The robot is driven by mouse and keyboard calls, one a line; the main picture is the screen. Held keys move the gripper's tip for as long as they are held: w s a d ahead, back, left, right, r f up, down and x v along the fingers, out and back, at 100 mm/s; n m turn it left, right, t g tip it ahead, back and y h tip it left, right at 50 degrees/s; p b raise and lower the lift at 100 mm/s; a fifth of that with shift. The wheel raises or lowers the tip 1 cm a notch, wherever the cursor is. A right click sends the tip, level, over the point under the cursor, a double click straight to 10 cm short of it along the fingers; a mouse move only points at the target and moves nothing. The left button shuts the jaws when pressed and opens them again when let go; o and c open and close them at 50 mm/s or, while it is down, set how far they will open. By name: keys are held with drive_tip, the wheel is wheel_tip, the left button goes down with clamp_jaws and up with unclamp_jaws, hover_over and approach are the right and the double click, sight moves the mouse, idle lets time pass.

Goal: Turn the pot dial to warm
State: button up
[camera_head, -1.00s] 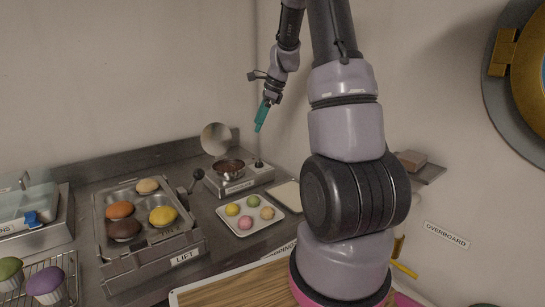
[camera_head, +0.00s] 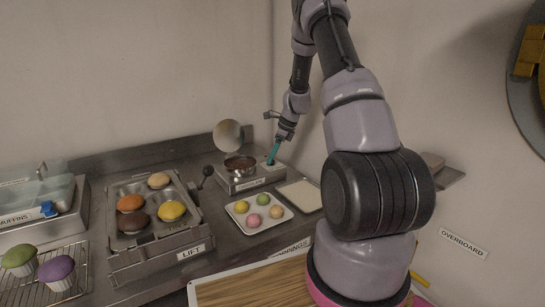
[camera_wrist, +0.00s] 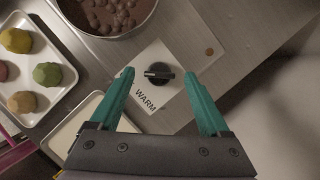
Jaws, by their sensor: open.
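The pot dial (camera_wrist: 159,73) is a black knob on a pale plate marked WARM (camera_wrist: 146,100) in the wrist view. Its pointer bar lies roughly crosswise in that view, not towards the word. My gripper (camera_wrist: 165,82) is open, with its teal fingers on either side of the dial and a gap to each. I cannot tell how far above the plate the tips are. In the head view my gripper (camera_head: 272,158) is at the right end of the pot warmer (camera_head: 250,183), and the dial is hidden there. The pot (camera_head: 240,164) holds brown chocolate.
A tray of coloured cakes (camera_head: 240,221) and a pale empty tray (camera_head: 300,196) lie in front of the warmer. The round lid (camera_head: 227,134) stands up behind the pot. The LIFT pan (camera_head: 150,250) with buns is left. The wall is close behind.

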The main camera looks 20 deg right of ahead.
drive_tip(key=shift+w+a+f, duration=0.1)
drive_tip(key=shift+a+f, duration=0.05)
drive_tip(key=shift+f, duration=0.25)
clamp_jaws()
